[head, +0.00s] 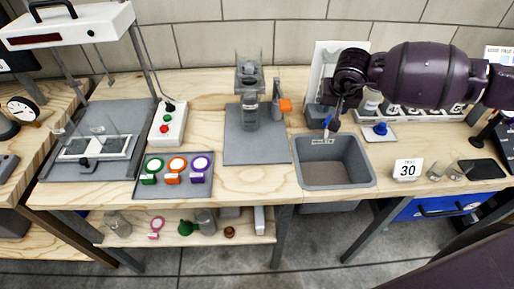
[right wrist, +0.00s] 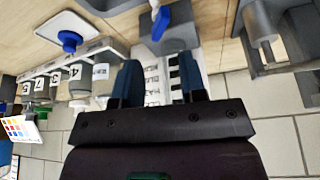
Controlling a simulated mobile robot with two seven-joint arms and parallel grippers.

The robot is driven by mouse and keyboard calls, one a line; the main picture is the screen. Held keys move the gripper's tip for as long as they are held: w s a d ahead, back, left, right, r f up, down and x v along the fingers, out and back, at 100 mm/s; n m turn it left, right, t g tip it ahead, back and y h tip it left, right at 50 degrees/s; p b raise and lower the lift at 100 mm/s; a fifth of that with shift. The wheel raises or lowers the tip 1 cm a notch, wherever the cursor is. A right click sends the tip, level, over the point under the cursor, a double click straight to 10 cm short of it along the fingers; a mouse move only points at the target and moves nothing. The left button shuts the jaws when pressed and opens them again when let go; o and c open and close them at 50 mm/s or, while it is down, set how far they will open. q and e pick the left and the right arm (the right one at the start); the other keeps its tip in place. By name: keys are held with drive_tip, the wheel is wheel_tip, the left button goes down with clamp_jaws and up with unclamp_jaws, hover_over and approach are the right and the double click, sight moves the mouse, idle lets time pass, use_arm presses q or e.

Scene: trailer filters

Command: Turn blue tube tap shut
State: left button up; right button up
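The blue tap (head: 327,122) shows as a small blue lever above the back edge of the grey bin (head: 336,184), partly hidden by my right gripper. In the right wrist view the blue lever (right wrist: 160,22) sits on a thin pale tube, beyond the fingertips. My right gripper (head: 342,100) hangs by the tap, behind the bin. In the right wrist view its two dark blue fingers (right wrist: 158,68) are apart with nothing clearly between them. Whether a finger touches the lever is unclear. My left gripper is not in view.
A blue knob (head: 380,128) on a white plate stands right of the bin. Behind it is a rack of numbered bottles (head: 425,112). A "30" card (head: 408,169) and small glasses are at the right front.

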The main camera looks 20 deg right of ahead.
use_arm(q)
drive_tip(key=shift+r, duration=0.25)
use_arm(e)
drive_tip(key=s+a+m+y, duration=0.2)
drive_tip(key=s+a+y, duration=0.1)
drive_tip(key=a, duration=0.5)
drive_tip(key=s+a+r+m+y, duration=0.1)
drive_tip(key=s+a+m+y, duration=0.2)
drive_tip(key=a+y, duration=0.3)
drive_tip(key=s+a+m+y, duration=0.3)
drive_tip(key=s+a+y, duration=0.1)
drive_tip(key=a, duration=0.7)
drive_tip(key=shift+s+r+y, duration=0.2)
drive_tip(key=shift+y, duration=0.4)
